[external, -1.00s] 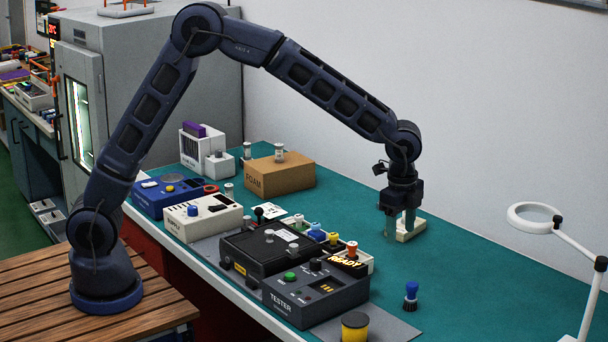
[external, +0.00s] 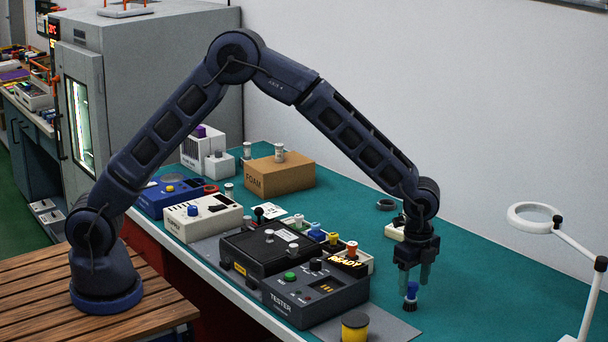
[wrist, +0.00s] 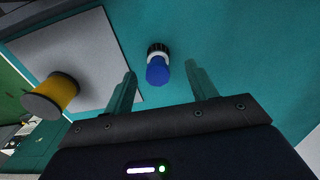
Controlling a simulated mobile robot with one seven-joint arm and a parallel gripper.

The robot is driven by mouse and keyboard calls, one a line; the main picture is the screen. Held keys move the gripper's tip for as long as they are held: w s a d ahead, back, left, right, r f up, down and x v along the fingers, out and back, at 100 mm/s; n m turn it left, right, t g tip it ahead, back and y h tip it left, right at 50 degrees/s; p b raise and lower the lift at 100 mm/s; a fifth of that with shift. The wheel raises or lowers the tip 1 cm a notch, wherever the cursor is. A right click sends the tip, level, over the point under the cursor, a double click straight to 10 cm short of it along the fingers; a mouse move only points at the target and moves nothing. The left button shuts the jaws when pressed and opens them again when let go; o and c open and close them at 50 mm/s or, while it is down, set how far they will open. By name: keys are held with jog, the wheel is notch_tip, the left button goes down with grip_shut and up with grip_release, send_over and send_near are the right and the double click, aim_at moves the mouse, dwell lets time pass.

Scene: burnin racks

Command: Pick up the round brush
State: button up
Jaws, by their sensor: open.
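The round brush (external: 410,295) stands upright on the teal bench mat, with a blue handle on top and dark bristles below. In the wrist view the brush (wrist: 157,68) shows its blue handle, a white band and black bristles. It lies ahead of and roughly between the two fingers. My gripper (external: 418,278) is open, pointing down, right above or beside the brush in the external view. In the wrist view my gripper (wrist: 161,78) has its fingers apart with nothing between the tips that I can see gripped.
A tester box (external: 315,292) and a yellow-black spool (external: 354,327) stand left of the brush. The spool also shows in the wrist view (wrist: 55,94). A grey mat (wrist: 80,60) lies beside the brush. A ring-lamp magnifier (external: 535,216) stands at the right. The teal mat right of the brush is clear.

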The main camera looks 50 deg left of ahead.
aim_at(411, 297)
notch_tip(411, 297, down, 5)
jog(key=shift+s+r, duration=0.1)
jog(key=shift+s, duration=0.05)
jog(key=c, duration=1.1)
